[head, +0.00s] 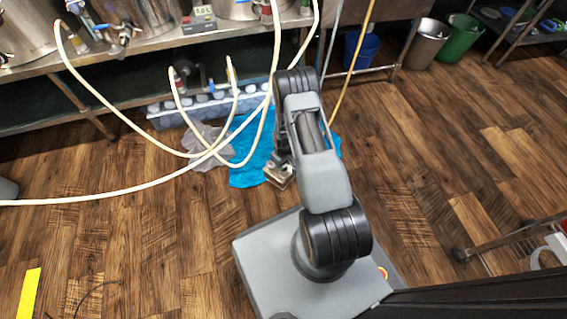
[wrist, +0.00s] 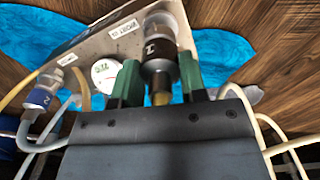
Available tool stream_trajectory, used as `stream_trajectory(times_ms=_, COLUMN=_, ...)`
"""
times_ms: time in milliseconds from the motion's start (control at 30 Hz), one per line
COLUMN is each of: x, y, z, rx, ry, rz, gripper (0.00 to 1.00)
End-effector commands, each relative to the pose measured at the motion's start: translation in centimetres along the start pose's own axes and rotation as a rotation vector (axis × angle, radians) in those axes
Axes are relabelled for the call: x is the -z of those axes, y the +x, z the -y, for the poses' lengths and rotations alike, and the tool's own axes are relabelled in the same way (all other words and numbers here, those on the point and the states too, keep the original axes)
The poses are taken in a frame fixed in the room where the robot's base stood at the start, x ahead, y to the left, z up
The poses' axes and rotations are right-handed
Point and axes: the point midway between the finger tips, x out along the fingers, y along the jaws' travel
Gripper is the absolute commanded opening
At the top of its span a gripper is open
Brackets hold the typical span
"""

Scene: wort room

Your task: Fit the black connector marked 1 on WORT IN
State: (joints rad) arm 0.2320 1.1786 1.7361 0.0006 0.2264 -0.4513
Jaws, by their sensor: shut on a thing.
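The black connector (wrist: 159,49) marked 1 is between the two green fingers of my gripper (wrist: 159,84) in the wrist view. The gripper is shut on it. A brass-coloured end shows below its black body. Its far end meets a pale fitting at the metal plate (wrist: 92,52); I cannot tell whether it is seated there or only in front of it. A white label (wrist: 125,29) on the plate, beside that fitting, seems to read WORT IN. In the head view, the plate's metal unit (head: 279,176) is small, low by the floor, and my arm hides much of the gripper.
A dark blue connector (wrist: 40,97) marked 2 and a white round cap (wrist: 104,71) are left of the gripper. Blue cloth (head: 250,165) lies on the floor. Pale hoses (head: 110,197) loop left of my arm. A steel bench (head: 60,62) stands behind.

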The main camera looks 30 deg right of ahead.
Motion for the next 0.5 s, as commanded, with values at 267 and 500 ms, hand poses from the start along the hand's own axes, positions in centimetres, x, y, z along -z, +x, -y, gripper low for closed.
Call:
stream_trajectory(times_ms=267, x=0.02, y=0.65, z=-0.01, rx=0.0, ry=0.0, rz=0.0, gripper=0.11)
stream_trajectory(times_ms=500, x=0.01, y=1.13, z=-0.01, rx=0.0, ry=0.0, rz=0.0, gripper=0.11)
